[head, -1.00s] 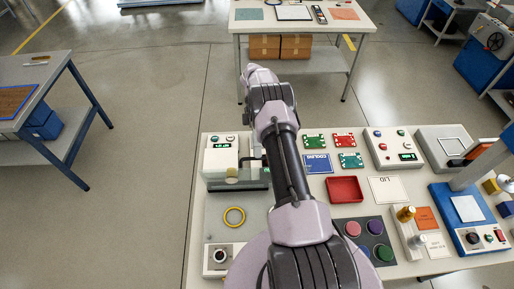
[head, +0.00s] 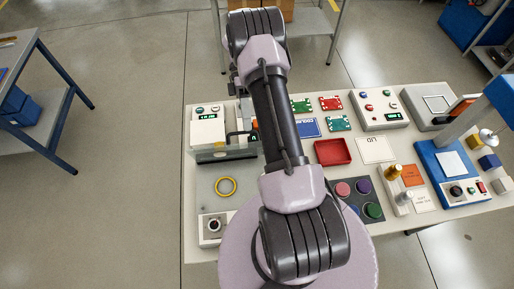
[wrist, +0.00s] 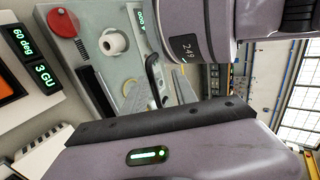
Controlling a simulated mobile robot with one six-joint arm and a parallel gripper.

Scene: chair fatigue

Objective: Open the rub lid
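A white bench machine (head: 208,125) with green displays stands at the left of the table in the head view. A black bent handle (head: 240,137) shows beside my arm there. In the wrist view a black curved handle (wrist: 153,76) stands over a grey machine, close beyond my gripper's body.
The wrist view shows a white roll (wrist: 112,42), a red disc (wrist: 62,24) and a display unit (wrist: 32,48). Floor left of the table is clear.

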